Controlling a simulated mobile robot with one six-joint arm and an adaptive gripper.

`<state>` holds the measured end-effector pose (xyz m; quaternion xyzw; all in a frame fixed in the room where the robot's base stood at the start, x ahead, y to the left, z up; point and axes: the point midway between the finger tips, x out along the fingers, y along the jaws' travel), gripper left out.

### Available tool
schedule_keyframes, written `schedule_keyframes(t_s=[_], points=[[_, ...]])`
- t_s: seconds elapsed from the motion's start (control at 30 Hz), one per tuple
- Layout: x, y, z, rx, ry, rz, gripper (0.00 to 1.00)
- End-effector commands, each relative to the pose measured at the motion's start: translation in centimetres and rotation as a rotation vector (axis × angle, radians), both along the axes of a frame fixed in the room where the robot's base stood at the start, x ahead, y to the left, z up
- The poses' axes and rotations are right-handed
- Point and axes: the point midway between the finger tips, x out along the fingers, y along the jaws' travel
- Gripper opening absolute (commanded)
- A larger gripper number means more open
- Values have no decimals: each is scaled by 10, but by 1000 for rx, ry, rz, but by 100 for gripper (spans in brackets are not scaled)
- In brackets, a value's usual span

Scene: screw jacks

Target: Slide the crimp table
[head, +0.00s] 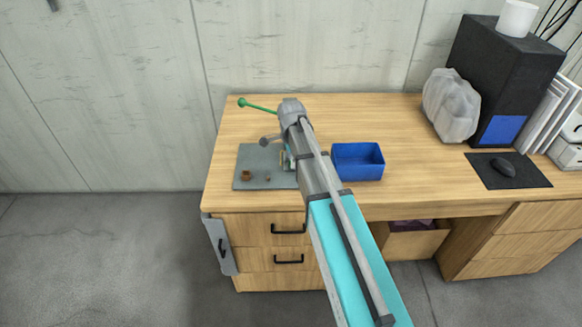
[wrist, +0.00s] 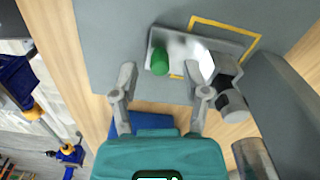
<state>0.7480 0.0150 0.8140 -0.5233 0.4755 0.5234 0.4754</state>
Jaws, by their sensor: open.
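A shiny pale metal plate with an upright green knob (wrist: 160,61) lies on a grey surface in the wrist view; I take the plate (wrist: 192,47) to be the crimp table. A yellow outline (wrist: 228,27) is marked partly around it. My gripper (wrist: 167,82) is open, its fingers spread on both sides below the knob. The knob lies ahead of the gap, and nothing is between the fingers. I cannot tell whether a finger touches the plate. In the head view my arm hides the gripper and the plate.
A grey mat (head: 252,158) on the desk holds small brown pieces (head: 246,175). A green-tipped lever (head: 258,106) sticks out behind it. A blue bin (head: 358,161) stands right of my arm. A dark grey cylindrical part (wrist: 232,103) is close to the right finger.

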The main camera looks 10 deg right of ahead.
Motion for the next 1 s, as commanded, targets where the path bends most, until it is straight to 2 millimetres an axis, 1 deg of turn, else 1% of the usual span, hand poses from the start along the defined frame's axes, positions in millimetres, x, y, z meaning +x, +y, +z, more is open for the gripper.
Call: schedule_keyframes(t_s=[0.03, 0.23, 0.7, 0.77, 0.8, 0.87, 1.0], points=[[0, 0, -7, 0, 0, 0, 59], [0, 0, -15, 0, 0, 0, 59], [0, 0, -17, 0, 0, 0, 59], [0, 0, -17, 0, 0, 0, 50], [0, 0, -17, 0, 0, 0, 42], [0, 0, -17, 0, 0, 0, 31], [0, 0, -17, 0, 0, 0, 5]])
